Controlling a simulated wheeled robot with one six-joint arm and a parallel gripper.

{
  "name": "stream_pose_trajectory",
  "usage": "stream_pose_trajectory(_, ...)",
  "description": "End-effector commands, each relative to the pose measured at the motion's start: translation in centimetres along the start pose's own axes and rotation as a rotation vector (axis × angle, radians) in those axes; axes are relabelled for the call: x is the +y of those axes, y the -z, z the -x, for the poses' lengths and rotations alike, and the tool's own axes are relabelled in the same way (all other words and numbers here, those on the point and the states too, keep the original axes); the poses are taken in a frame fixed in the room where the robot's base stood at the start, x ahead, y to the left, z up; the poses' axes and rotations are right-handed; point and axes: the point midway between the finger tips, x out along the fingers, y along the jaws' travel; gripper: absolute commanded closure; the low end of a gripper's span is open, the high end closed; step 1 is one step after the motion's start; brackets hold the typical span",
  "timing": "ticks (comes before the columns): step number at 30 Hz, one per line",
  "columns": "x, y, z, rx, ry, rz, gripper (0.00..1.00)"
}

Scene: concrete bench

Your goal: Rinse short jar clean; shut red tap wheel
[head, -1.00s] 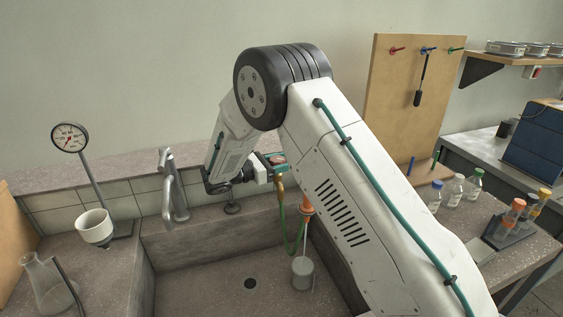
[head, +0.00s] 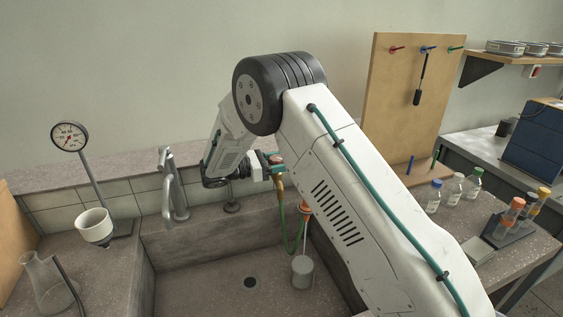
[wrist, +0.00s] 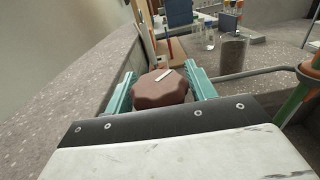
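The red tap wheel (wrist: 160,92) shows in the wrist view as a dull red-brown, lobed knob with a pale bar on top. My gripper (wrist: 162,88) has its teal fingers on either side of the wheel, closely against its rim with no clear gap. In the head view, my gripper (head: 270,163) is at the back right of the sink, with the wheel (head: 276,159) partly hidden by it. A short greyish jar (head: 302,272) stands upright on the sink floor below the tap. A thin pale line runs above it; I cannot tell whether it is water.
A green hose (head: 286,222) hangs at the sink's back wall. A grey faucet (head: 175,190) stands to the left. A white funnel cup (head: 94,226) and flask (head: 48,285) are on the left bench. Bottles (head: 453,190) stand right. The sink floor near the drain (head: 250,283) is clear.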

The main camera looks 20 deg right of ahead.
Motion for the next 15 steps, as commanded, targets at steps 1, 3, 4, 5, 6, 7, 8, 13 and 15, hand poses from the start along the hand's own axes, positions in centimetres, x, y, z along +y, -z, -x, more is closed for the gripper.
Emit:
stream_pose_trajectory(1, 0.0, 0.0, -0.07, 0.0, 0.001, 0.0, 0.45)
stream_pose_trajectory(3, 0.0, -0.01, -0.1, 0.0, 0.001, 0.0, 0.45)
stream_pose_trajectory(4, 0.0, -0.01, -0.11, 0.0, -0.001, 0.0, 0.45)
stream_pose_trajectory(5, 0.0, -0.01, -0.11, 0.0, -0.005, 0.0, 0.45)
stream_pose_trajectory(6, 0.0, -0.02, -0.11, 0.001, -0.016, 0.0, 0.45)
stream_pose_trajectory(7, 0.0, -0.03, -0.11, 0.001, -0.028, 0.0, 0.45)
stream_pose_trajectory(8, 0.01, -0.06, -0.11, 0.0, -0.044, 0.0, 0.45)
stream_pose_trajectory(13, 0.2, -0.09, -0.04, 0.0, -0.217, 0.002, 0.45)
stream_pose_trajectory(15, 0.35, -0.09, -0.01, 0.0, -0.316, 0.003, 0.45)
